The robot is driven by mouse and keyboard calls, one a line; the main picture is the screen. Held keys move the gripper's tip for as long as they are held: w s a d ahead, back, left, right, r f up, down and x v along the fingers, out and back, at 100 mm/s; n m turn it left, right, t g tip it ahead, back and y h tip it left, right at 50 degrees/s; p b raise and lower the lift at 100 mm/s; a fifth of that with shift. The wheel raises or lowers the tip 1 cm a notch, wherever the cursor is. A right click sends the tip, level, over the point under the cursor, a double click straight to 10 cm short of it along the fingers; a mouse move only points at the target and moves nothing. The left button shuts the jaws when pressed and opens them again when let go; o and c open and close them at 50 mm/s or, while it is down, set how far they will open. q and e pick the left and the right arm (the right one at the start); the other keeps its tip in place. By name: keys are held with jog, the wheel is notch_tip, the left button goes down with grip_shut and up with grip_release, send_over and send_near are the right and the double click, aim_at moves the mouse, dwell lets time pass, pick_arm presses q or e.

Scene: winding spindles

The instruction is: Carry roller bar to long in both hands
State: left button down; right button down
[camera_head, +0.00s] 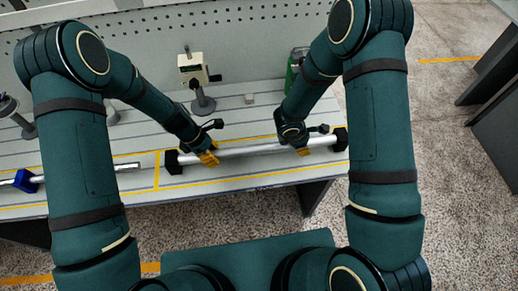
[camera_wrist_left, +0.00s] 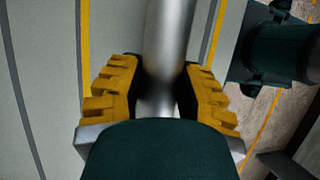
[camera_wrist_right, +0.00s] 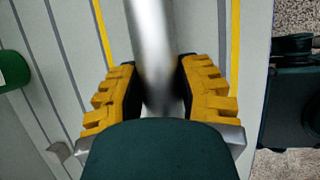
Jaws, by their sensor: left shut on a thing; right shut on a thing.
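The roller bar (camera_head: 255,150) is a silver cylinder lying crosswise near the right front of the bench, with a black block at each end. My left gripper (camera_head: 208,157) is shut around it near its left end. My right gripper (camera_head: 302,149) is shut around it near its right end. The bar runs between the yellow fingers in the left wrist view (camera_wrist_left: 168,40) and in the right wrist view (camera_wrist_right: 150,40). Yellow lines (camera_head: 157,172) mark the bench around the bar. I cannot tell whether the bar touches its end blocks or the bench.
A thin rod (camera_head: 128,166) with a blue block (camera_head: 27,181) lies at the left, partly behind my arm. A cream device on a stand (camera_head: 193,70), a small grey block (camera_head: 249,98) and a green object (camera_head: 292,75) stand farther back. The bench (camera_head: 240,120) behind the bar is mostly clear.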

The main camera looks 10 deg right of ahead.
pick_arm(q)
jog(key=shift+r, duration=0.15)
pick_arm(e)
jog(key=shift+r, duration=0.15)
